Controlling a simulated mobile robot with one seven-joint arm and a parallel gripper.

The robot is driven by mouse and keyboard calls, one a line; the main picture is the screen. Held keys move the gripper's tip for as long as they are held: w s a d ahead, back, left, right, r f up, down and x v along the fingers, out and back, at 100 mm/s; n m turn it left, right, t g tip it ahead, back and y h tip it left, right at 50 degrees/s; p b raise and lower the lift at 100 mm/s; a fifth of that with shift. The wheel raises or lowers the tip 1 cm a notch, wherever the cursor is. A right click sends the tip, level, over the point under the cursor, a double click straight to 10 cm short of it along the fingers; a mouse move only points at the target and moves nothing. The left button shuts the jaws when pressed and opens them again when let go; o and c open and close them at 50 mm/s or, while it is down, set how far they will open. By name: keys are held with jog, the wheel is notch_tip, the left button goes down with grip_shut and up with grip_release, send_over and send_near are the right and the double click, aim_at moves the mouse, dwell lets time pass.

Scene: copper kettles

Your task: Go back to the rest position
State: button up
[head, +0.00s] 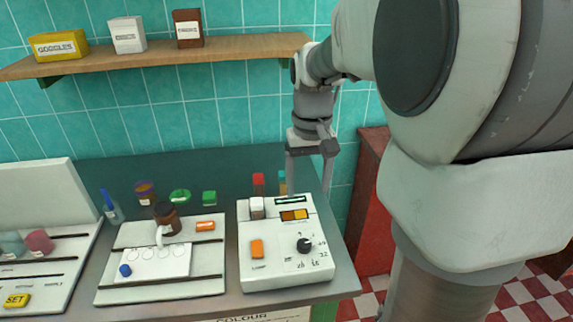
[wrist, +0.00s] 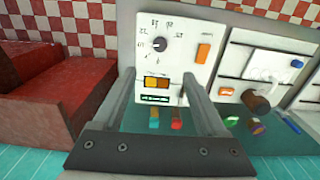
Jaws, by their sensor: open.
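My gripper (head: 309,188) points down with its two fingers apart and nothing between them. In the head view it is at the back right corner of the white control box (head: 262,272), seemingly above it. In the wrist view my open gripper (wrist: 161,80) frames the box's far edge, with an orange and brown display (wrist: 157,82) between the fingers. The box carries a black dial (head: 304,245) and an orange switch (head: 257,249). Red (head: 258,183) and teal (head: 282,180) pieces stand behind it. I cannot tell the exact height of the fingertips.
A white tray (head: 110,296) holding a brown jar (head: 167,217) stands left of the box. A wooden shelf (head: 230,49) with several small boxes hangs above. A red cabinet (head: 372,205) stands right of the bench. The wall is teal tile.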

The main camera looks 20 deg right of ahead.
dwell(0.4)
jog(key=s+a+r+n+t, duration=0.1)
jog(key=s+a+r+t, duration=0.1)
jog(key=s+a, duration=0.2)
jog(key=s+a+r+n+t, duration=0.1)
jog(key=s+a+r+t, duration=0.1)
jog(key=s, duration=0.8)
jog(key=shift+s+a+r+t, duration=0.2)
jog(key=shift+a+t, duration=0.6)
jog(key=shift+a, duration=0.3)
